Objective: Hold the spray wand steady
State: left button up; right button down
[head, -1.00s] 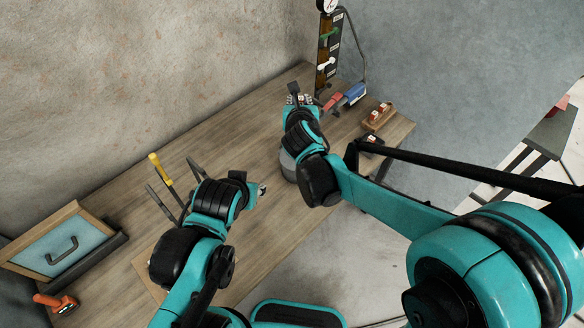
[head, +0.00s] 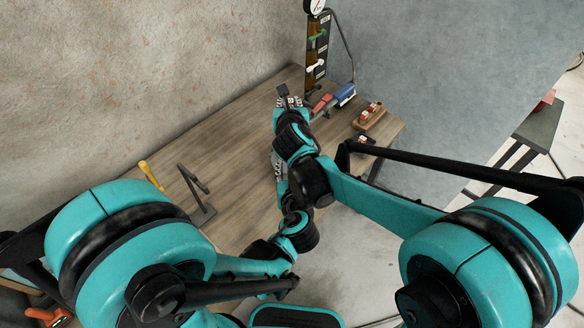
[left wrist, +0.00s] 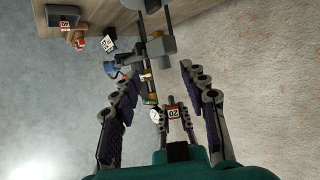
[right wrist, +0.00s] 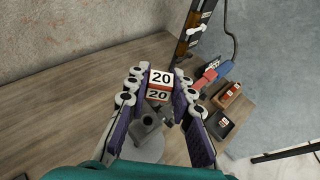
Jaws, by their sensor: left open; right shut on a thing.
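No object is clearly recognisable as the spray wand. My right gripper (right wrist: 160,88) is shut on a small white-and-red block marked 20 (right wrist: 160,79). It also shows in the head view (head: 290,102), over the table's far part. Below the block, a grey fitting stands on a round grey base (right wrist: 147,150). In the left wrist view, a grey clamp-like body (left wrist: 158,46) with a dark rod lies ahead, between the finger directions; I cannot tell if it is the wand. My left gripper (left wrist: 158,73) is open, its fingers apart, and nothing is visibly gripped.
A gauge column (head: 317,55) stands at the table's far end. Red (head: 322,103) and blue (head: 345,94) pieces lie beside it. A wooden tray (head: 369,118) holds small blocks. A black bracket (head: 199,200) and a yellow handle (head: 150,174) are at left.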

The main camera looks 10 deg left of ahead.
pick_arm(q)
jog(key=shift+w+a+f, duration=0.35)
jog(key=shift+w+a, duration=0.15)
jog(key=shift+w, duration=2.1)
jog(key=shift+w+a+f, duration=0.3)
jog(key=shift+w+a, duration=0.15)
jog(key=shift+w, duration=2.2)
jog(key=shift+w+a+f, duration=0.35)
jog(key=shift+w+a, duration=0.15)
jog(key=shift+w, duration=2.1)
grip_shut()
jog(key=shift+c, duration=0.6)
grip_release()
